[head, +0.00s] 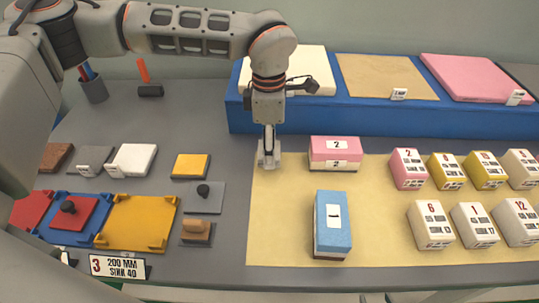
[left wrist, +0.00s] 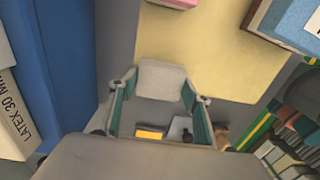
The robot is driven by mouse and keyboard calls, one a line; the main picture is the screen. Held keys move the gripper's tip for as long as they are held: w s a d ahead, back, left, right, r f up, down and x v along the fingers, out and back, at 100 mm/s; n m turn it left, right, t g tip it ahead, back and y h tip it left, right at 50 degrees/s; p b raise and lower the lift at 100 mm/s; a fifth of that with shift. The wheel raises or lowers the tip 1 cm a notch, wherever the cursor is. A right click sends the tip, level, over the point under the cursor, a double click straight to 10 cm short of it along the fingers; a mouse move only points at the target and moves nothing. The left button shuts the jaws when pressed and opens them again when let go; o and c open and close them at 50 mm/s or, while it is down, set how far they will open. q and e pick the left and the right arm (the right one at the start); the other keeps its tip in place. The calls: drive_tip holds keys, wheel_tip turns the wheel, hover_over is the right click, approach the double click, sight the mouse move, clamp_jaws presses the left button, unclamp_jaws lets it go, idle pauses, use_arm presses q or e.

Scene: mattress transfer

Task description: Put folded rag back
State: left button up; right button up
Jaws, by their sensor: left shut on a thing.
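My left gripper (head: 268,152) comes in from the left and hangs over the left edge of the tan mat (head: 290,225). In the left wrist view its fingers (left wrist: 160,98) stand apart on either side of a light grey folded piece, which looks like the folded rag (left wrist: 160,78). The gripper is shut on it. In the head view the piece is small and mostly hidden by the fingers. I cannot tell whether it touches the surface below. My right gripper is not seen.
A pink box (head: 335,153) stands just right of the gripper, a blue box (head: 332,222) nearer the front. Small pads, a yellow block (head: 190,166) and knobbed tools lie left. A blue shelf (head: 400,122) runs along the back. Labelled blocks (head: 408,169) fill the mat's right side.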

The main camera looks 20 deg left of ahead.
use_arm(q)
drive_tip(key=shift+f, duration=1.5)
drive_tip(key=shift+f, duration=0.1)
drive_tip(key=shift+f, duration=0.1)
drive_tip(key=o, duration=1.4)
drive_tip(key=shift+c, duration=0.2)
wheel_tip(320, 180, up, 12)
drive_tip(key=shift+w+a+r+p, duration=0.1)
drive_tip(key=shift+w+r+p, duration=0.1)
drive_tip(key=shift+p, duration=0.1)
